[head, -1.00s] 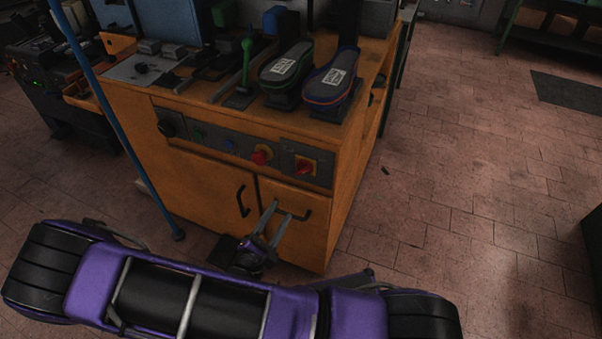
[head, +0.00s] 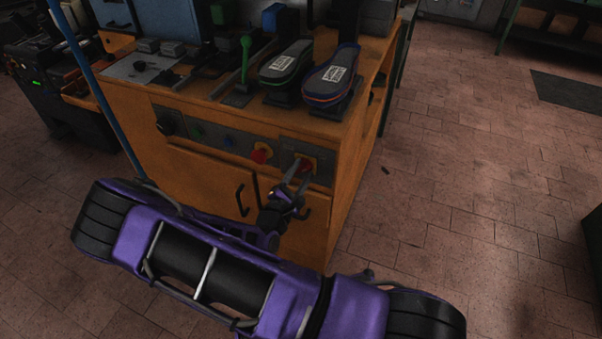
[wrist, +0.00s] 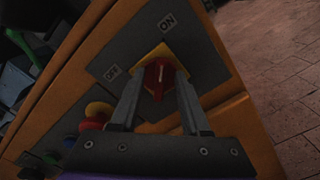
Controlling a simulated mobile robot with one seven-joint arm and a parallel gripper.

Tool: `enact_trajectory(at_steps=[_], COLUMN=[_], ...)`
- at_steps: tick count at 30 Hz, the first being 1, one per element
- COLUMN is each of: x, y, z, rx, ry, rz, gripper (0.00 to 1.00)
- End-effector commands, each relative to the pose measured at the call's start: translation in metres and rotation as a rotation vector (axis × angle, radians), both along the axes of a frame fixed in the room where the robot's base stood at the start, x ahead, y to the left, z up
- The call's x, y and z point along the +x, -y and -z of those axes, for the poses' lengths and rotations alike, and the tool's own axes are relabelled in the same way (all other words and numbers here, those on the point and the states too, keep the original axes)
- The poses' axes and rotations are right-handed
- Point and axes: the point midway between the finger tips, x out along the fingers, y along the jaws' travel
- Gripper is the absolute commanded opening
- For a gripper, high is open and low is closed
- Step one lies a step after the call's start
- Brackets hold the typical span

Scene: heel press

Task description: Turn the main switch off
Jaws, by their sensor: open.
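The main switch is a red rotary knob (wrist: 158,82) on a yellow plate, at the right end of the machine's front panel. In the wrist view its white mark points towards the ON label (wrist: 167,21); the OFF label (wrist: 112,72) lies to the left. My gripper (wrist: 159,84) is open, with one finger on each side of the knob. I cannot tell whether the fingers touch it. In the head view my gripper (head: 298,173) is at the switch and partly hides it.
A red push button (head: 261,153) on yellow sits left of the switch, with small green and blue buttons beyond. Black door handles (head: 241,200) stand out below the panel. Two shoe forms (head: 331,77) and a green-knobbed lever (head: 245,62) are on top.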

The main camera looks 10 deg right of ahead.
Motion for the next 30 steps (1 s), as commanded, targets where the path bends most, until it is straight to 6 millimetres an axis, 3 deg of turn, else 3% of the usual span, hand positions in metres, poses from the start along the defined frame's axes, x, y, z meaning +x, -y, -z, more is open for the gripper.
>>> enact_trajectory(at_steps=[4, 12, 30], x=[-0.0002, -0.0004, -0.0005], y=[0.0001, 0.0, 0.0003], z=[0.0, -0.0001, -0.0024], rx=[0.0, 0.0, -0.068], ry=[0.0, 0.001, -0.05], rz=[0.0, 0.001, 0.002], gripper=[0.44, 0.0, 0.0])
